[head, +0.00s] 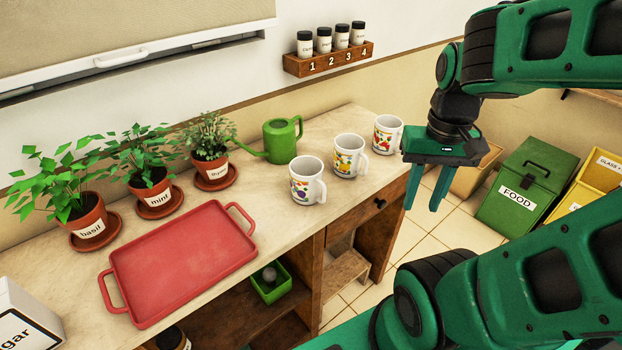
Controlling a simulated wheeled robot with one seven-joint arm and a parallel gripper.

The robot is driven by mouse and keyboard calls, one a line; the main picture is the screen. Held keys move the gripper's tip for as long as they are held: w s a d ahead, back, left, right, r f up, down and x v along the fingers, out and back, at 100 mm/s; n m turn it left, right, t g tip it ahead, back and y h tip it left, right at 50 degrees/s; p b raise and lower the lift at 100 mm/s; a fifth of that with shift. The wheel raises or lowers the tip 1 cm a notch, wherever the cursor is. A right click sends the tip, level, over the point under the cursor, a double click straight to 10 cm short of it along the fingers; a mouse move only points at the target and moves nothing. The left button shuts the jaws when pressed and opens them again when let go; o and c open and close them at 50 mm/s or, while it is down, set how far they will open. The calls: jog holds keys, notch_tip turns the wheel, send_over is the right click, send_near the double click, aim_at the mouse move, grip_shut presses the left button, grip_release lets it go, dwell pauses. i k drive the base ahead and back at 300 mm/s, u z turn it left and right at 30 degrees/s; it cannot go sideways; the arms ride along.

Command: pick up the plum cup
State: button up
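Three white cups with printed fruit stand in a row on the counter in the head view. The nearest cup (309,190) shows purple among its print colours and looks like the plum cup; its handle points right. The middle cup (345,165) has mostly yellow print, and the far cup (381,143) has red print. The prints are too small to read surely. My gripper (423,206) hangs with its fingers pointing down, apart and empty. In the picture it is right of all three cups, past the counter's edge.
A green watering can (281,141) stands left of the cups. A red tray (183,263) lies in front, with potted basil (86,222), mint (152,191) and another herb behind it. A spice rack (326,60) hangs on the wall. A green food bin (526,185) stands on the floor.

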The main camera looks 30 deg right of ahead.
aim_at(307, 184)
jog(key=u, duration=0.4)
jog(key=k, duration=1.5)
jog(key=z, duration=1.1)
jog(key=i, duration=1)
jog(key=u, duration=0.1)
